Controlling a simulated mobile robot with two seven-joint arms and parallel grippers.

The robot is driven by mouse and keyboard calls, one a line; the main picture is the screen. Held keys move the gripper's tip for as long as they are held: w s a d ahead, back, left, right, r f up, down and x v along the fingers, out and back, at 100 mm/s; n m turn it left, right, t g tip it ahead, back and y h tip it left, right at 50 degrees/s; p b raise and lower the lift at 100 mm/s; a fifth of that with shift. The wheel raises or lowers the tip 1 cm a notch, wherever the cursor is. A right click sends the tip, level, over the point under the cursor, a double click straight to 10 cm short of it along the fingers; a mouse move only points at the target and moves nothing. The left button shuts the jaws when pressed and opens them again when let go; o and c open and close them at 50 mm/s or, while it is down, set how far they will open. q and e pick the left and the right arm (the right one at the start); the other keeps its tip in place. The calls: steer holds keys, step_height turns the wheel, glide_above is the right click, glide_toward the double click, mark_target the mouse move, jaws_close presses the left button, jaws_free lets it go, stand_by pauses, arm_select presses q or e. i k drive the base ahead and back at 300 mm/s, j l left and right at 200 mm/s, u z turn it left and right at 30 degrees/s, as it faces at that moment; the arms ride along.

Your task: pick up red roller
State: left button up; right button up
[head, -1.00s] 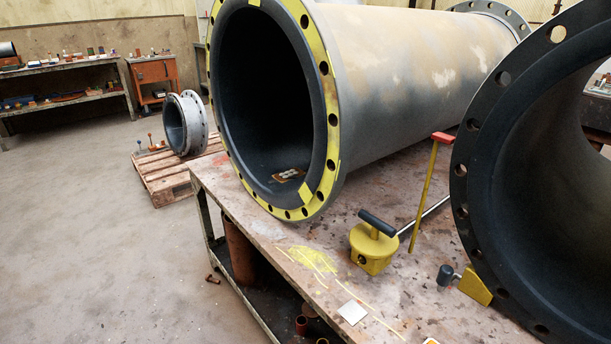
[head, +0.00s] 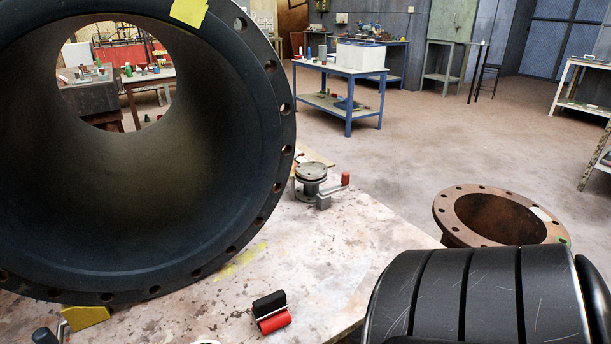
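A small red roller (head: 274,321) lies on the worn, stained tabletop (head: 330,245) near the bottom middle of the head view. A black block-like piece (head: 268,303) lies right behind it, touching or very close; I cannot tell whether they are one tool. Neither of my grippers is in view.
A large dark lined pipe (head: 225,215) fills the left, with a yellow wedge (head: 88,317) at its foot. A metal flanged fitting (head: 311,182) stands at the table's far edge. A rusty flange (head: 495,215) and a black ribbed cylinder (head: 480,300) are at right.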

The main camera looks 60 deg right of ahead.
mark_target(271, 312)
steer(key=z, duration=1.55)
